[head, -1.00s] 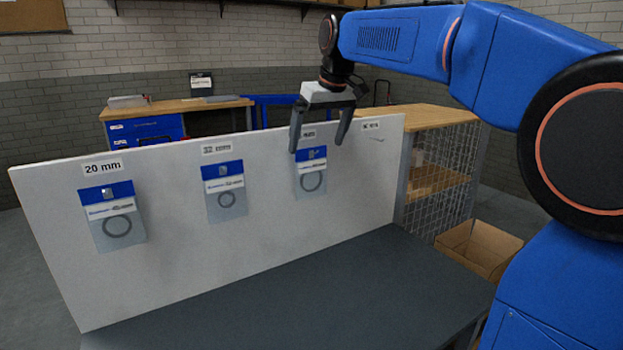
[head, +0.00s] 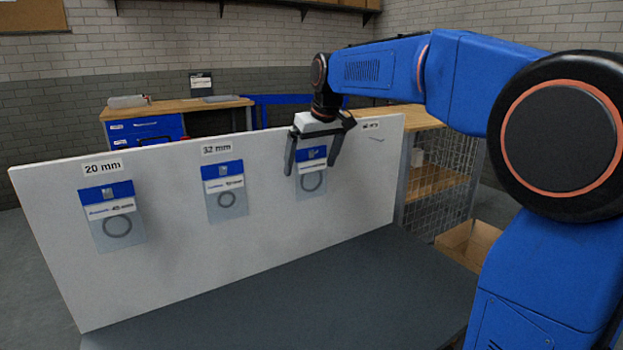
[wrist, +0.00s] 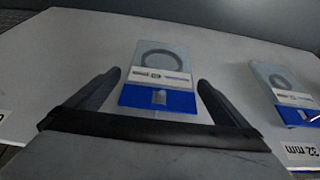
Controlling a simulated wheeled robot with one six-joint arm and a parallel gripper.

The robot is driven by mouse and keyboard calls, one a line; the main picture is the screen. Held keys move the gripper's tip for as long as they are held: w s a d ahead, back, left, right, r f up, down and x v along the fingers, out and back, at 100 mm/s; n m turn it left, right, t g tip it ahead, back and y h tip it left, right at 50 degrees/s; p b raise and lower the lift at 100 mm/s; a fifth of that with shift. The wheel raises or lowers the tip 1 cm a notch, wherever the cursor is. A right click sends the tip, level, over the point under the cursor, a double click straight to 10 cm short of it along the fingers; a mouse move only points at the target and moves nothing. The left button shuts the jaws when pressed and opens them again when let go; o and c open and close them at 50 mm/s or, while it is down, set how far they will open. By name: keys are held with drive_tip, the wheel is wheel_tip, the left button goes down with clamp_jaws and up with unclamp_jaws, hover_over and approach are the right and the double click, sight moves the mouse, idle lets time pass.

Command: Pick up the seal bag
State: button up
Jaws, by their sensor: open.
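Three clear seal bags with blue tops, each holding a dark ring, hang on a white upright board (head: 265,255). The left bag (head: 113,215) is under a "20 mm" label, the middle bag (head: 225,191) under "32 mm". The right bag (head: 311,183) is partly behind my gripper (head: 311,170), which hides its label. My gripper is open and empty, pointing down, one finger toward each side of the right bag. In the wrist view, that bag (wrist: 158,75) appears between the open fingers (wrist: 159,76). I cannot tell whether the fingers touch it. The middle bag (wrist: 285,90) shows to the right.
A dark grey table top (head: 300,290) in front of the board is clear. A hook (head: 376,138) on the board's right end looks empty. A cardboard box (head: 468,243) and a wire-mesh shelf unit (head: 440,170) stand at the right. A workbench (head: 180,108) is behind.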

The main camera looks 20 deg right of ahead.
drive_tip(key=shift+c, duration=0.6)
drive_tip(key=c, duration=1)
drive_tip(key=shift+r, duration=0.1)
drive_tip(key=shift+r, duration=0.55)
drive_tip(key=shift+s+d+r, duration=0.1)
drive_tip(key=shift+s+r, duration=0.05)
drive_tip(key=shift+s, duration=0.05)
drive_tip(key=s+d, duration=0.2)
drive_tip(key=s, duration=0.6)
drive_tip(key=s+d, duration=0.3)
drive_tip(key=s, duration=0.6)
